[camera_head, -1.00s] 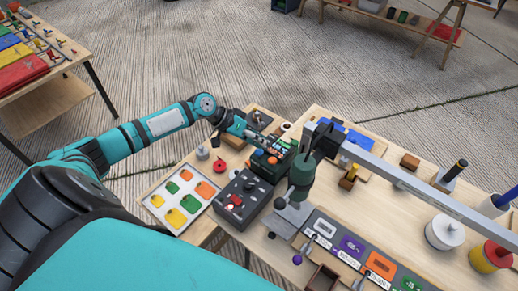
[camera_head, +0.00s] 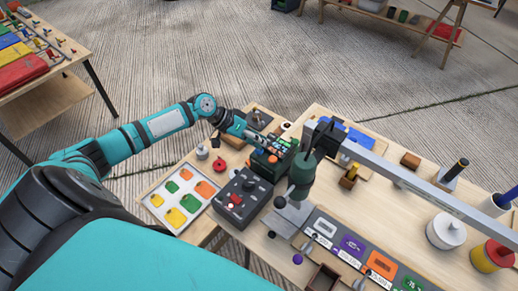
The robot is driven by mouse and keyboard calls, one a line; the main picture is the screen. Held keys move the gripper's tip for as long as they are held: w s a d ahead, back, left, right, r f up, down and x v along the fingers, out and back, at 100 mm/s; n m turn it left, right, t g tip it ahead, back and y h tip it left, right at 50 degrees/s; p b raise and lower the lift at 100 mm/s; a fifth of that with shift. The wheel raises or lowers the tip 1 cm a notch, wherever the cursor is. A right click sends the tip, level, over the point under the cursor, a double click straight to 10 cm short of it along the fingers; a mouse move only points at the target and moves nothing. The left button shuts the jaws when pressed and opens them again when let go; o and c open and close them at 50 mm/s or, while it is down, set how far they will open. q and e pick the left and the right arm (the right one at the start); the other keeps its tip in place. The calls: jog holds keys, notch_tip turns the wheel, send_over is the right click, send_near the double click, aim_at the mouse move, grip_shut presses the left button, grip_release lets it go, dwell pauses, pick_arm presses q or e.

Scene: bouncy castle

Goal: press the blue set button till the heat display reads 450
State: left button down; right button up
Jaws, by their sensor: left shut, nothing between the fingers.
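A dark green control box (camera_head: 262,168) stands on the table, with an orange knob (camera_head: 272,159) and small lit green marks on its top. The reading on its display is too small to make out. The blue set button cannot be told apart at this size. My left gripper (camera_head: 266,139) comes in from the left and is shut and empty. Its tips are over the far part of the box and hide some of its top; I cannot tell whether they touch it. My right gripper is not in view.
A grey box with a red switch (camera_head: 236,199) stands in front of the control box. A dark green post with a long grey bar (camera_head: 400,178) rises close on the right. A tray of coloured tags (camera_head: 157,199) lies to the left. White and red-yellow pots stand at right.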

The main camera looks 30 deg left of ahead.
pick_arm(q)
jog(key=shift+f+b, duration=0.65)
jog(key=shift+f, duration=0.2)
dwell(0.6)
jog(key=shift+r, duration=0.15)
dwell(0.3)
jog(key=shift+s+r+p, duration=0.1)
jog(key=shift+r+p, duration=0.95)
jog(key=shift+r, duration=0.1)
notch_tip(320, 180, up, 5)
jog(key=p, duration=0.4)
dwell(0.7)
